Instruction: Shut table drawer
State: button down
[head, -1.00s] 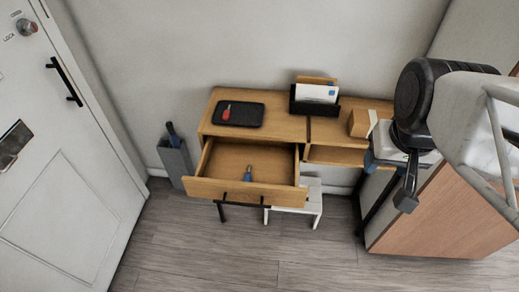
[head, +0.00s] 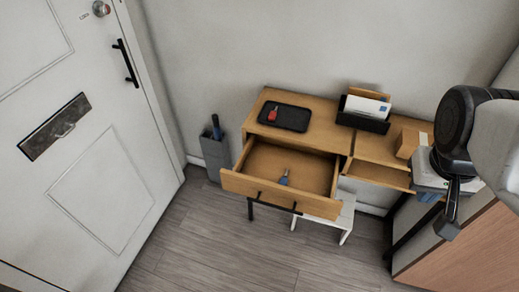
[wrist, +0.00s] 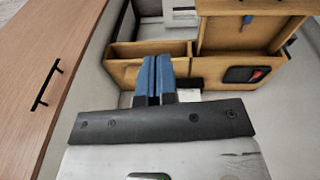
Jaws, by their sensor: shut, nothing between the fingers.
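The wooden table (head: 322,123) stands against the back wall in the head view. Its drawer (head: 257,193) is pulled well out toward the camera, with a black bar handle on its front. A small blue item (head: 284,178) lies inside. The open drawer also shows at the top right of the wrist view (wrist: 238,38), partly cut off. My gripper (wrist: 156,62) has its blue fingers shut together and empty in the wrist view. It is apart from the drawer, to the right of it in the head view, where my arm hides part of the surroundings.
A black tray (head: 293,119) with a red item and a letter holder (head: 362,121) stand on the table. A white stool (head: 337,219) is under the drawer, a grey bin (head: 216,153) at its left. A wood-fronted cabinet (head: 468,250) stands at right. Floor in front is clear.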

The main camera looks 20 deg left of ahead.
jog(key=w+a+f+n+g+h, duration=0.2)
jog(key=w+a+f+n+h, duration=0.6)
jog(key=f, duration=0.3)
jog(key=n+t+y, duration=0.9)
jog(key=n+t, duration=0.9)
jog(key=n, duration=0.9)
send_near(239, 186)
jog(key=s, duration=0.7)
jog(key=shift+w+f, duration=0.1)
jog(key=shift+w, duration=0.15)
jog(key=shift+w, duration=0.1)
jog(key=shift+w, duration=6.9)
jog(key=shift+w, duration=0.15)
